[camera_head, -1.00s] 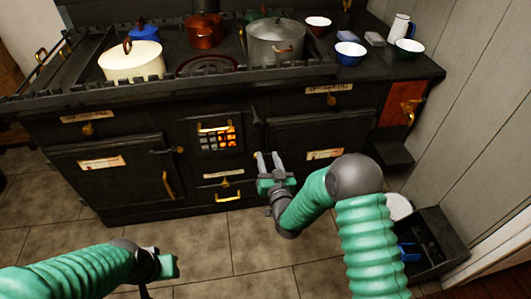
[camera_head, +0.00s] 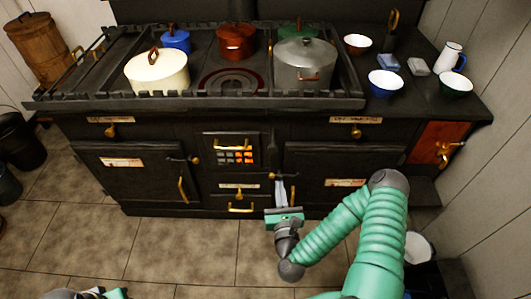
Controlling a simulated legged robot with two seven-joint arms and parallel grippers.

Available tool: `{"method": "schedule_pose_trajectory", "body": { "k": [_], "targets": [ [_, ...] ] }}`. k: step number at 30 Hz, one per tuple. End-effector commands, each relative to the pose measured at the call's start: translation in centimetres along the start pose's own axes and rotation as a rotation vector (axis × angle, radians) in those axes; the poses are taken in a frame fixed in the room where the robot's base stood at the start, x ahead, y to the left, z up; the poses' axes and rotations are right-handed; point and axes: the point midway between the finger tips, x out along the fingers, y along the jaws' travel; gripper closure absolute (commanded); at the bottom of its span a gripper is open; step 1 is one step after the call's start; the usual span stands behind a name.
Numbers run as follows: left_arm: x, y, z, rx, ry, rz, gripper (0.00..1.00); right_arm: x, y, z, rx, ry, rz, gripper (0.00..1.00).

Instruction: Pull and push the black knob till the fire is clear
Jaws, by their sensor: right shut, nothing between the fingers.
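The black stove (camera_head: 330,165) has a small fire grate (camera_head: 236,157) in its front, with orange glow behind the bars. My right gripper (camera_head: 281,186) is low in front of the stove, below and right of the grate. It is shut and empty, its fingers pointing at the stove front. A small dark knob-like part (camera_head: 273,176) shows by its fingertips; I cannot tell whether they touch or whether this is the black knob. My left gripper (camera_head: 88,294) shows only in part at the bottom left edge; its fingers are not clear.
A cream pot (camera_head: 157,74), a red pot (camera_head: 236,43) and a grey pot (camera_head: 303,66) stand on the stove top. Brass handles (camera_head: 240,208) stick out of the front. A wall (camera_head: 485,150) bounds the right. Tiled floor (camera_head: 190,245) is free in front.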

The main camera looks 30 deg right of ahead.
Motion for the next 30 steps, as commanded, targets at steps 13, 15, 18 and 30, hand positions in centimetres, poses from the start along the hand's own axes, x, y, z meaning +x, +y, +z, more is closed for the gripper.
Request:
{"method": "schedule_pose_trajectory", "body": {
  "k": [13,15,18,30],
  "targets": [
    [0.7,0.0,0.2,0.0,0.0,0.0,0.64,9.6,-0.6,-0.3,-0.003,-0.002,-0.002,1.0],
    [0.9,0.0,0.2,0.0,0.0,0.0,0.64,10.9,-0.5,-0.3,-0.002,-0.001,0.0,1.0],
    [1.0,0.0,0.2,0.0,0.0,0.0,0.64,12.3,-0.4,-0.3,-0.004,0.0,0.001,1.0],
    [1.1,0.0,0.3,-0.001,0.0,0.0,0.64,13.4,-0.5,-0.3,-0.002,0.003,0.001,1.0]
  ]
}}
